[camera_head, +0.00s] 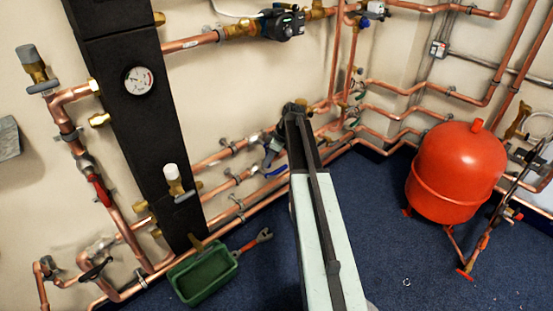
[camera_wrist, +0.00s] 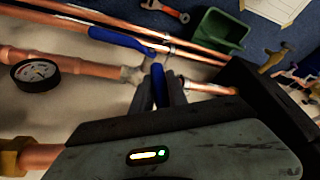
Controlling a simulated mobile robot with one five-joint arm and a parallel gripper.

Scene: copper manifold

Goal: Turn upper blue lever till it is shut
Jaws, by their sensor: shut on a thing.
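In the wrist view the upper blue lever (camera_wrist: 157,80) stands between the two dark fingers of my gripper (camera_wrist: 160,98), which is shut on it. The lever lies roughly across its copper pipe (camera_wrist: 75,65), at a grey valve body (camera_wrist: 133,74). Another blue lever (camera_wrist: 122,39) lies slantwise, close to along the neighbouring pipe, clear of the fingers. In the head view a blue lever (camera_head: 268,158) shows just left of my arm, with a second blue lever (camera_head: 275,172) below it. My arm hides the fingertips there.
A green bin (camera_head: 203,275) and a wrench (camera_head: 252,243) are on the floor at the pipes' foot. A red tank (camera_head: 457,170) stands at the right. The blue carpet (camera_head: 390,255) is mostly open.

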